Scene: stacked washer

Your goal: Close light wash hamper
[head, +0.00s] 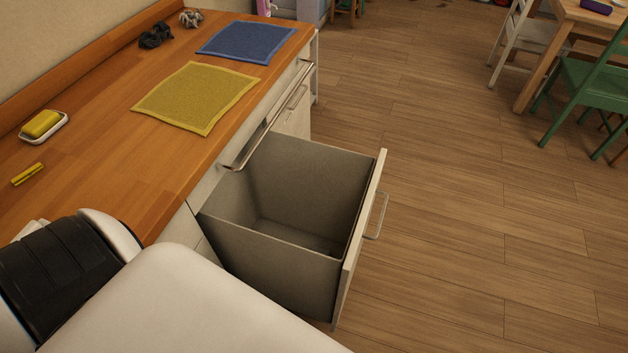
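A deep grey hamper drawer (279,248) is pulled out from under the wooden counter in the head view. Its pale front panel (350,270) stands well away from the cabinet and carries a metal handle (378,216) on its outer face. The inside looks empty as far as it shows; a dark patch lies on the floor of it near the front. I cannot read any label that tells whether it is the light wash hamper. Neither gripper is in view; only white and black parts of my own body show at the lower left.
The counter (95,110) holds a yellow cloth (196,97), a blue cloth (249,42), a soap dish with a yellow bar (42,124) and dark crumpled items (156,36). A metal rail (265,125) runs along its front. Wooden floor (460,190) right of the drawer is clear; a green chair (590,90) stands beyond.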

